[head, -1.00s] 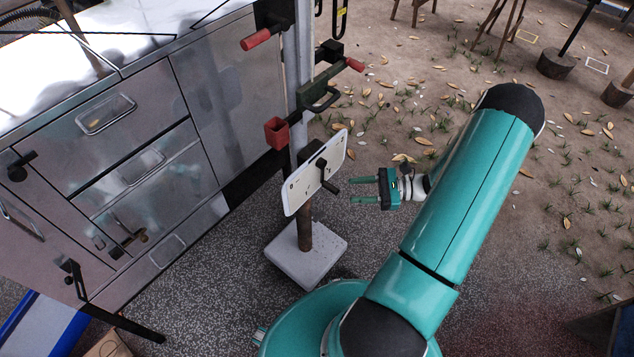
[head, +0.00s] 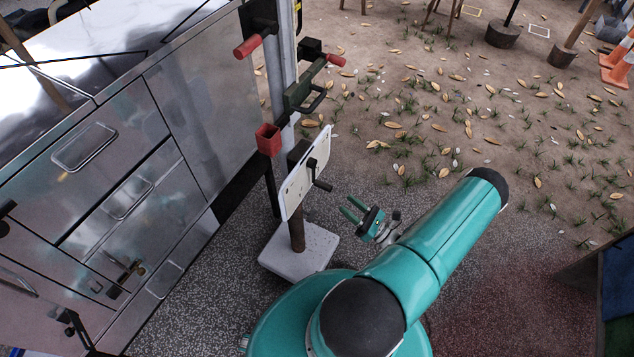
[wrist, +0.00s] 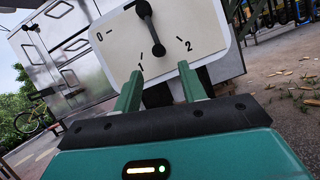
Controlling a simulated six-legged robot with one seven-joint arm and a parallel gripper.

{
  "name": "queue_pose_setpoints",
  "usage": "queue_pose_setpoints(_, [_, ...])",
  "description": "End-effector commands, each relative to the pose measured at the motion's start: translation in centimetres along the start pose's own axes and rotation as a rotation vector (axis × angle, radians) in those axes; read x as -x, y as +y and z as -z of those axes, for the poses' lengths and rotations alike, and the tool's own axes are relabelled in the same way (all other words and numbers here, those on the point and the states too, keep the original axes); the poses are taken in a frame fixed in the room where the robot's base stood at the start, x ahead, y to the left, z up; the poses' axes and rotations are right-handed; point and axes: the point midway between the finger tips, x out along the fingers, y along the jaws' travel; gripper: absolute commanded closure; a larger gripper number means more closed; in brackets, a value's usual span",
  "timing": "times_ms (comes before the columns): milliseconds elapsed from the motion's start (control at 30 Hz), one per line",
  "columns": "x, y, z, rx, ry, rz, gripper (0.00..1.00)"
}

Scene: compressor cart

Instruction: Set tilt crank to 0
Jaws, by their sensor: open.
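The tilt crank (head: 318,176) is a black arm with a handle on a white dial plate (head: 291,196) mounted on a post. The wrist view shows the dial plate (wrist: 113,48) with marks 0 at left, 1 at bottom and 2 at right. There the crank (wrist: 151,28) points down, its end between the 1 and 2 marks. My gripper (head: 348,208) has its green fingers apart and empty, just right of and below the crank in the head view. In the wrist view my gripper (wrist: 160,76) points at the plate's lower part, its fingertips below the crank end.
A steel drawer cabinet (head: 107,146) stands at left. The post's base slab (head: 299,251) is on the ground. Open leafy ground lies to the right.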

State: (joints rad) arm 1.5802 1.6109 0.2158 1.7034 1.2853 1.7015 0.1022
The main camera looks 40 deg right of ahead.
Motion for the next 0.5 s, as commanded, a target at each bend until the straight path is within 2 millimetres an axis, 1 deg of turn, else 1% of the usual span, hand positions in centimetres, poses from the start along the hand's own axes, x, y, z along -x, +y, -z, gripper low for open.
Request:
queue_pose_setpoints(33, [-0.9,0.1,0.0,-0.002,0.0,-0.004,0.59])
queue_pose_setpoints(500, [-9.9,0.3,0.0,-0.002,0.0,-0.006,0.59])
